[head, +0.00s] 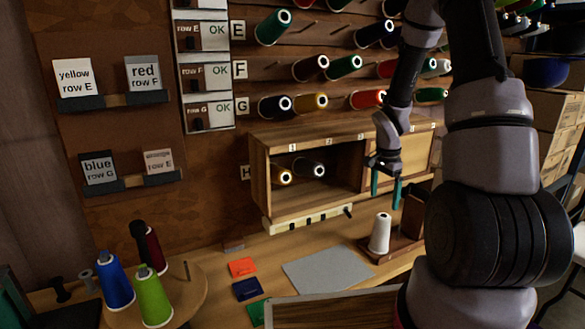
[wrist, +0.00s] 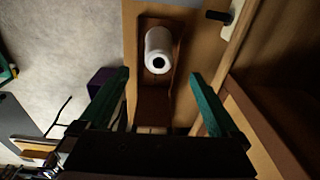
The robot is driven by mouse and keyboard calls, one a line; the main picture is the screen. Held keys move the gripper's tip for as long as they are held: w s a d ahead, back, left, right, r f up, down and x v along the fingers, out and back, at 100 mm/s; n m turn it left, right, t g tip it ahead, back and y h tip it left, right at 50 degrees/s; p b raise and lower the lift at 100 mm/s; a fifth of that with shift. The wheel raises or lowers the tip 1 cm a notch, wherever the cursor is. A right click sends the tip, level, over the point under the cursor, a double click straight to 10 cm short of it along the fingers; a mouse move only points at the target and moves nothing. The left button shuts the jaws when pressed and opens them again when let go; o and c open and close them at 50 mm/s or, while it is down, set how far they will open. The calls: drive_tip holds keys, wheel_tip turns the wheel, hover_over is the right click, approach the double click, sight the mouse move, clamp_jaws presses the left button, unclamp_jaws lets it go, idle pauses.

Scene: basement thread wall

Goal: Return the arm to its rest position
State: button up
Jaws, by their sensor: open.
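My gripper (head: 386,187) has two teal fingers, apart and empty. In the head view it hangs pointing down in front of the wooden cabinet, above the right part of the workbench. My arm reaches in from the right side. A white spool (head: 380,234) stands upright on a small wooden holder (head: 405,242) below and slightly left of the fingers. In the wrist view my gripper (wrist: 162,105) shows both fingers spread, and the white spool (wrist: 158,50) lies beyond them, apart from them.
The wooden cabinet (head: 256,180) with a row H compartment is close behind my gripper. Pegs with coloured spools (head: 310,68) fill the wall above. A grey mat (head: 325,270) lies left of the holder. Blue and green spools (head: 153,298) stand on a round board at lower left.

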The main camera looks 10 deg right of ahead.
drive_tip(key=s+a+r+n+t, duration=0.2)
drive_tip(key=s+a+r, duration=0.1)
drive_tip(key=r, duration=0.7)
drive_tip(key=s+a+r+n+t, duration=0.1)
drive_tip(key=s+a+r+n, duration=0.15)
drive_tip(key=r, duration=0.85)
drive_tip(key=s+a+r+n+t+y, duration=0.3)
drive_tip(key=s+a+r+n, duration=0.2)
drive_tip(key=s+r, duration=0.6)
drive_tip(key=s+a, duration=0.1)
drive_tip(key=s, duration=0.1)
drive_tip(key=shift+s+a+r, duration=0.2)
drive_tip(key=shift+s+a, duration=0.2)
drive_tip(key=shift+t, duration=0.3)
